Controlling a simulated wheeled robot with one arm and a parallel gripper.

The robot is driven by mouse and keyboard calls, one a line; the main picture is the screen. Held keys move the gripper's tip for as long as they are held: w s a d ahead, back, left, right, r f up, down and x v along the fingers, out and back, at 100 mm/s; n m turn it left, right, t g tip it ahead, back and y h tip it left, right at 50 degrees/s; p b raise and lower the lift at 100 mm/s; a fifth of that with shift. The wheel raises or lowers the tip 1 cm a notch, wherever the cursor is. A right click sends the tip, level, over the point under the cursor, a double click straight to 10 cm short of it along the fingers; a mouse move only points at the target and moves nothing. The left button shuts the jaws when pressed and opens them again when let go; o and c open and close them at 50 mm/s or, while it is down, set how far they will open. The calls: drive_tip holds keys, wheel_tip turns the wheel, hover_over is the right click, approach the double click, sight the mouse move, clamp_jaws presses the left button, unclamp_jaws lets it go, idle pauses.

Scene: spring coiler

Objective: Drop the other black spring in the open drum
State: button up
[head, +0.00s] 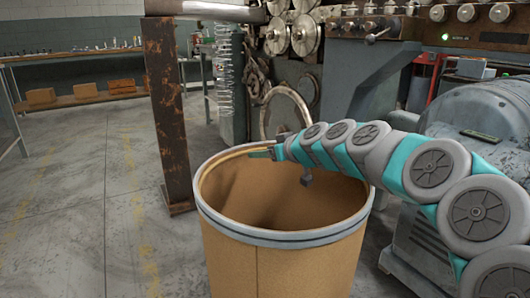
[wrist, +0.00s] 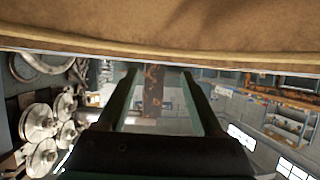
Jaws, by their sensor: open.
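The open drum (head: 285,268) is a brown fibre drum with a grey metal rim, standing upright in the lower middle of the head view. Its brown wall (wrist: 165,25) fills the top of the wrist view. My gripper (head: 256,153) is at the far side of the drum's mouth, close to the rim. In the wrist view my gripper (wrist: 161,80) has its two fingers apart with nothing between them. I see no black spring in either view. The drum's bottom is hidden by its front wall.
A rusty post (head: 165,110) stands behind the drum on the left. Silver springs (head: 224,75) hang beside the coiler machine (head: 290,40). A grey motor housing (head: 480,125) is at the right. Wooden boxes (head: 82,90) sit on a far shelf. The floor at left is clear.

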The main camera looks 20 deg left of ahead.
drive_tip(key=v, duration=0.7)
drive_tip(key=shift+s+d+r, duration=0.15)
drive_tip(key=shift+d, duration=0.15)
idle(0.4)
